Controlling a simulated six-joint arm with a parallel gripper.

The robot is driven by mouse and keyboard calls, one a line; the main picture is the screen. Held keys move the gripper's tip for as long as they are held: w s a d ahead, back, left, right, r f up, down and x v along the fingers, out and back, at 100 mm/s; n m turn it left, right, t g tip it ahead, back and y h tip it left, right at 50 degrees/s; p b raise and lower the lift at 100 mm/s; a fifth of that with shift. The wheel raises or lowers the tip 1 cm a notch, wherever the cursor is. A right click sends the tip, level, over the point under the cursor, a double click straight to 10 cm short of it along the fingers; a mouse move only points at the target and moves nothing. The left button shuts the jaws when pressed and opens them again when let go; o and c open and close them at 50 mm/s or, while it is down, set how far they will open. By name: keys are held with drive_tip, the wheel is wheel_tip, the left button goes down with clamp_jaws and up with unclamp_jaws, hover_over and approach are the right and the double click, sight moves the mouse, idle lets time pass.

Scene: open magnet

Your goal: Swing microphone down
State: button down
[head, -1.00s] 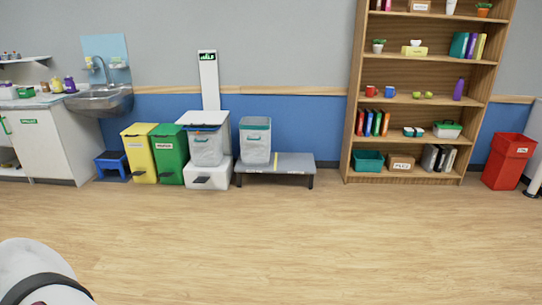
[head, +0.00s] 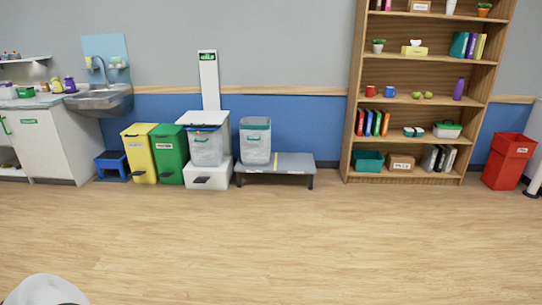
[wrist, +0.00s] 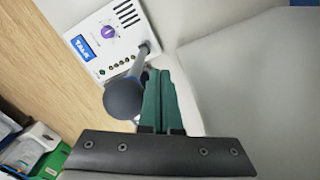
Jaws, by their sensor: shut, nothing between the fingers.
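The microphone (wrist: 124,98) shows in the wrist view as a dark blue-grey round head on a grey stalk. The stalk runs up to a white panel (wrist: 88,30) with a blue "TALK" label, a purple knob, a speaker grille and a row of small buttons. My gripper (wrist: 159,72) has green fingers that are shut with nothing between them. The fingers are just right of the microphone head and overlap its edge in the picture. I cannot tell whether they touch it. The head view shows neither the microphone nor my gripper.
In the wrist view a large pale grey surface (wrist: 245,75) fills the right side, and containers (wrist: 32,145) with green and white parts are at lower left. In the head view, bins, a low grey platform (head: 275,165) and a bookshelf (head: 352,120) line the wall. The floor before them is clear.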

drive_tip(key=shift+w+f, duration=0.2)
drive_tip(key=shift+w, duration=1.15)
drive_tip(key=shift+w+f, duration=0.15)
drive_tip(key=shift+w, duration=1.15)
drive_tip(key=shift+w+f, duration=0.3)
drive_tip(key=shift+w, duration=0.55)
drive_tip(key=shift+w+f, duration=0.35)
drive_tip(key=shift+w, duration=0.45)
drive_tip(key=shift+w+f, duration=0.3)
drive_tip(key=shift+w, duration=0.55)
drive_tip(key=shift+w+f, duration=0.8)
drive_tip(key=shift+w, duration=0.3)
drive_tip(key=shift+w+f, duration=0.75)
drive_tip(key=shift+w, duration=0.35)
